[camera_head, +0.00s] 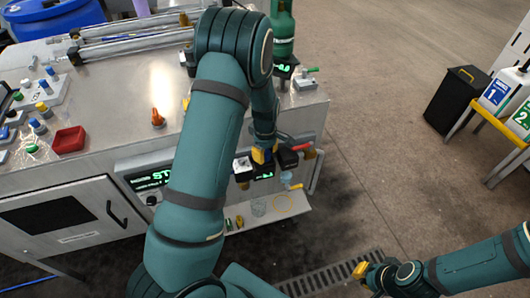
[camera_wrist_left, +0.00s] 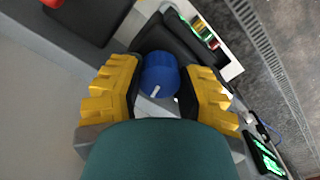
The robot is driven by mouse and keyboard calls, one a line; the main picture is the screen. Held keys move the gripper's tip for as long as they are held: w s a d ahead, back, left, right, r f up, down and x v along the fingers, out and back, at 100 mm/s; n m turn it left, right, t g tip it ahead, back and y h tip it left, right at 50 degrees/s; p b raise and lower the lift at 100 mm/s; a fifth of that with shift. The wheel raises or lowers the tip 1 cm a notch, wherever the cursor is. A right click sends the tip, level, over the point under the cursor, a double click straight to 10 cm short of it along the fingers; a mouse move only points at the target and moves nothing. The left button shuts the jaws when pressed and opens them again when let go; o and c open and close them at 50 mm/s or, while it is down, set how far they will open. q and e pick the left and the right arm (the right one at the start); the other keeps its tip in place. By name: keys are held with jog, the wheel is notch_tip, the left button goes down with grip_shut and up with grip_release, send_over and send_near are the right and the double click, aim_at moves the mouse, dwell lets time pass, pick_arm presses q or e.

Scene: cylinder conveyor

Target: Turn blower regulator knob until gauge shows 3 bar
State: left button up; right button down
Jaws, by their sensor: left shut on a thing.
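The blue regulator knob (camera_wrist_left: 158,72) with a white pointer line shows in the left wrist view. My left gripper (camera_head: 262,156) is shut on this knob, with one yellow finger on each side of it. In the head view my left arm and fingers hide most of the knob. A small green-lit display (camera_head: 264,175) sits just below the gripper; its reading is too small to tell. My right gripper (camera_head: 362,270), with yellow fingertips, is at the lower right, away from the machine; its opening is not clear.
A red-handled valve (camera_head: 302,147) and a yellow-handled valve (camera_head: 291,186) are close by the left gripper. An orange knob (camera_head: 158,118), a red box (camera_head: 69,140) and a green bottle (camera_head: 283,32) stand on the metal bench (camera_head: 120,95).

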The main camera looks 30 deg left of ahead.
aim_at(266, 153)
pick_arm(q)
jog(key=shift+s+d+f, duration=0.15)
jog(key=shift+d, duration=0.05)
jog(key=o, duration=1.2)
jog(key=shift+a+r, duration=0.1)
jog(key=shift+r, duration=0.25)
notch_tip(266, 153, up, 12)
jog(key=shift+f, duration=0.25)
